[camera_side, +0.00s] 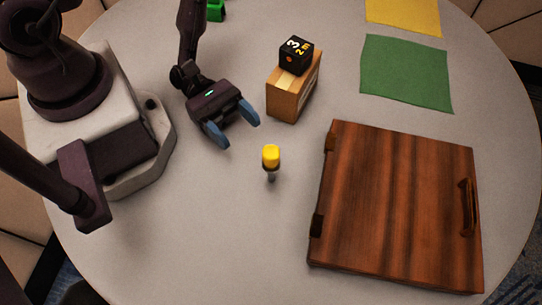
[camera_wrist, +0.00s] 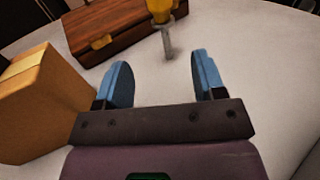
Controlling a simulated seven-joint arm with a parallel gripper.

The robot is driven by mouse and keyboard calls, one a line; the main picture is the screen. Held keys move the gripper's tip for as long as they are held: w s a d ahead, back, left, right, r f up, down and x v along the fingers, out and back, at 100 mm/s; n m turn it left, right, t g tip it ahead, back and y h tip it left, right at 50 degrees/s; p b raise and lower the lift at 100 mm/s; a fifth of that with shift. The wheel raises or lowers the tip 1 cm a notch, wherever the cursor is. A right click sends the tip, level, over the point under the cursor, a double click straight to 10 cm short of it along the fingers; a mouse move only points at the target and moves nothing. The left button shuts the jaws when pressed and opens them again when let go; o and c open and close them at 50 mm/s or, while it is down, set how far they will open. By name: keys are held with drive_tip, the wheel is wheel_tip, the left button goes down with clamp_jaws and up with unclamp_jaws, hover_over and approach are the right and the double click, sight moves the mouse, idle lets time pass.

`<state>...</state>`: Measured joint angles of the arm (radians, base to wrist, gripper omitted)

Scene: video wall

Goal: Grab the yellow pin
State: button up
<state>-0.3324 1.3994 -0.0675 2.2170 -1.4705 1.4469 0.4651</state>
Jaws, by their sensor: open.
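The yellow pin (camera_side: 271,157) stands upright on the table in the side view, with a yellow top, a dark band and a thin grey shaft below. My gripper (camera_side: 235,127) is open and empty, behind and to the left of the pin, with its blue fingers apart from it. In the wrist view the pin (camera_wrist: 162,22) shows beyond the open fingertips of my gripper (camera_wrist: 163,72), near the middle, its top cut off by the frame edge.
A cardboard box (camera_side: 290,92) with a black numbered cube (camera_side: 296,55) on it stands right of my gripper. A wooden case (camera_side: 400,205) lies at the right. Green (camera_side: 405,73) and yellow (camera_side: 405,14) sheets lie behind it. The table in front of the pin is clear.

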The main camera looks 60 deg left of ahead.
sight(271, 167)
drive_tip(key=d, duration=0.4)
drive_tip(key=w+d, duration=0.1)
drive_tip(key=d, duration=0.1)
drive_tip(key=shift+d, duration=0.3)
drive_tip(key=shift+w+d+r, duration=0.1)
drive_tip(key=shift+w+d, duration=0.05)
drive_tip(key=shift+d, duration=1.2)
drive_tip(key=shift+w+d+r, duration=0.1)
drive_tip(key=shift+w+d, duration=0.05)
drive_tip(key=shift+d, duration=1.2)
drive_tip(key=shift+c, duration=0.4)
drive_tip(key=c, duration=0.9)
